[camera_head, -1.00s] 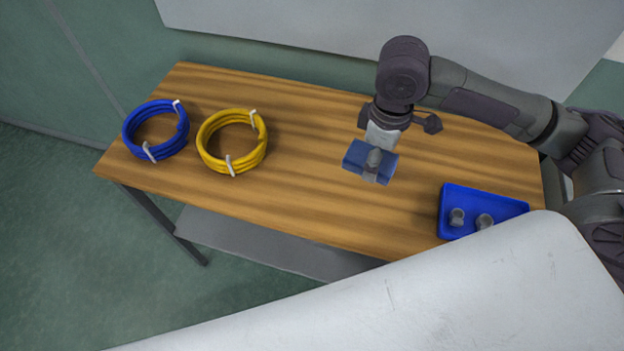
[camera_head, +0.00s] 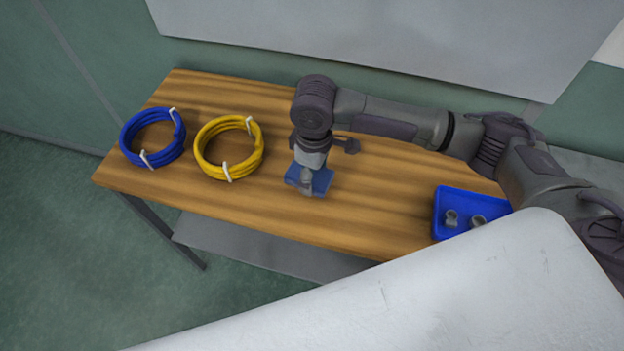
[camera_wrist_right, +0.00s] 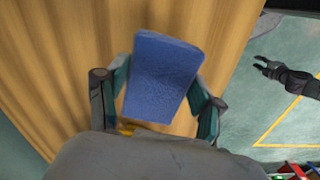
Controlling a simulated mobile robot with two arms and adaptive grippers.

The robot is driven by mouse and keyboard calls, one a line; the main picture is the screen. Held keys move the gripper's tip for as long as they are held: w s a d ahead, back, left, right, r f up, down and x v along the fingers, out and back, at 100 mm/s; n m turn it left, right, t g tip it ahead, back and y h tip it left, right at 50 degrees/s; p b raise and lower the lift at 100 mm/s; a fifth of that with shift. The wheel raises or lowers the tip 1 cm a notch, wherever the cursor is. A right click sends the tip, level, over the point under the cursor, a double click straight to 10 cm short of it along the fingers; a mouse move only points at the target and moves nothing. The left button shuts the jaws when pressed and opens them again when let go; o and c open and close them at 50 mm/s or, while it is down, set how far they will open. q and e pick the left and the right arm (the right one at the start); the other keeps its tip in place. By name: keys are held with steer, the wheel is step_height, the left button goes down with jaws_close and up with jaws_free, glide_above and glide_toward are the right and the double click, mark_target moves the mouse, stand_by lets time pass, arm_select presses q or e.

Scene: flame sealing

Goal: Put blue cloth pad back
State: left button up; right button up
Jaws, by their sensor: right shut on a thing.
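The blue cloth pad (camera_head: 320,181) is in my right gripper (camera_head: 307,180), over the middle of the wooden table. My right gripper is shut on it, with the wrist above and the fingers pointing down. In the right wrist view the pad (camera_wrist_right: 164,75) shows as a flat blue block between the two fingers. The head view does not clearly show whether the pad touches the table top. My left gripper is not seen in the head view; a dark gripper-like shape (camera_wrist_right: 275,68) shows beyond the table edge in the right wrist view, its state unclear.
A blue cable coil (camera_head: 127,143) and a yellow cable coil (camera_head: 203,160) lie on the table (camera_head: 260,205) left of the pad. A blue tray (camera_head: 440,205) with grey fittings sits at the right. Bare wood lies between the pad and the tray.

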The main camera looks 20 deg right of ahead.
steer(key=shift+a+f, duration=0.2)
step_height(320, 180, down, 3)
steer(key=shift+r+p, duration=0.2)
steer(key=shift+p, duration=0.85)
steer(key=shift+d+f, duration=0.1)
steer(key=shift+f, duration=0.35)
steer(key=shift+f, duration=0.1)
steer(key=o, duration=1)
